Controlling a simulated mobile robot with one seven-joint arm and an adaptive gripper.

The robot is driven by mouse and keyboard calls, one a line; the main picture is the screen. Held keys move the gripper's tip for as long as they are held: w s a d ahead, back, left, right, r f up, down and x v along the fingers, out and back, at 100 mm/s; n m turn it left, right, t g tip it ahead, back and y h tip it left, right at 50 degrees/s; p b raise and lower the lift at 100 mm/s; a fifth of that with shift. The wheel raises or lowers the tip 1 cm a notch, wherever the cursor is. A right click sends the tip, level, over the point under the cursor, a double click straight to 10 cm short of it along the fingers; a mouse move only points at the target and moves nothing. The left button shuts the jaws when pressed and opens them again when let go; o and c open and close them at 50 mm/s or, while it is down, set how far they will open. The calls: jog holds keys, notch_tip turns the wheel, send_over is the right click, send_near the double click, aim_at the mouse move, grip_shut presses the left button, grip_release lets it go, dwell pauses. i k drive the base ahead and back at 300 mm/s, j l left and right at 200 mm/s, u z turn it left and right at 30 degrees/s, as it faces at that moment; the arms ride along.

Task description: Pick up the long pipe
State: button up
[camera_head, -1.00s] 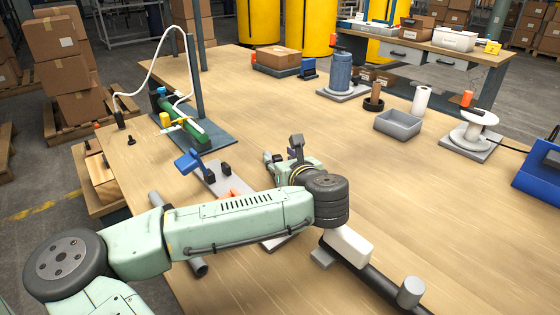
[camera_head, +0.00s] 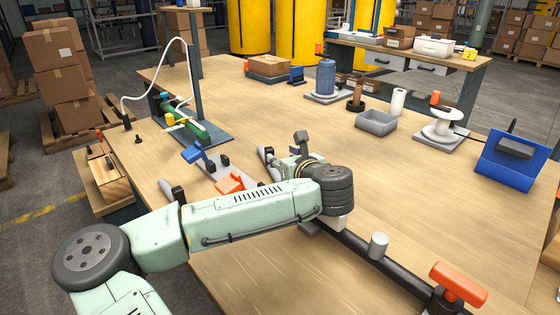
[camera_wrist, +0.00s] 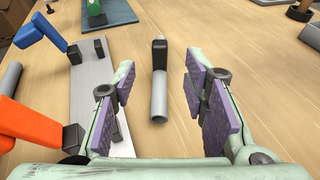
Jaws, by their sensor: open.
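A grey pipe (camera_wrist: 158,98) lies between the spread fingers in the wrist view, with a black block (camera_wrist: 158,50) at its far part. It is mostly hidden behind my gripper in the head view. Another grey pipe (camera_wrist: 9,80) lies at the left edge of the wrist view; its end shows left of my arm in the head view (camera_head: 165,188), the rest hidden. Which of the two is longer I cannot tell. My gripper (camera_wrist: 160,92) is open and empty, its purple pads on either side of the middle pipe, apart from it; it also shows in the head view (camera_head: 289,160).
A grey plate (camera_wrist: 88,75) with blue-handled (camera_wrist: 38,30) and orange-handled (camera_wrist: 22,125) clamps lies left of the gripper. A dark rail (camera_head: 355,243) with a grey post (camera_head: 378,245) and orange handle (camera_head: 458,283) runs at lower right.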

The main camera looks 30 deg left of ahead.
aim_at(177, 194)
jog(key=k, duration=0.1)
jog(key=u, duration=1.35)
jog(key=k+j+z, duration=0.2)
jog(key=z, duration=0.2)
jog(key=k+j+z, duration=0.1)
jog(key=k+z, duration=0.25)
jog(key=k, duration=0.05)
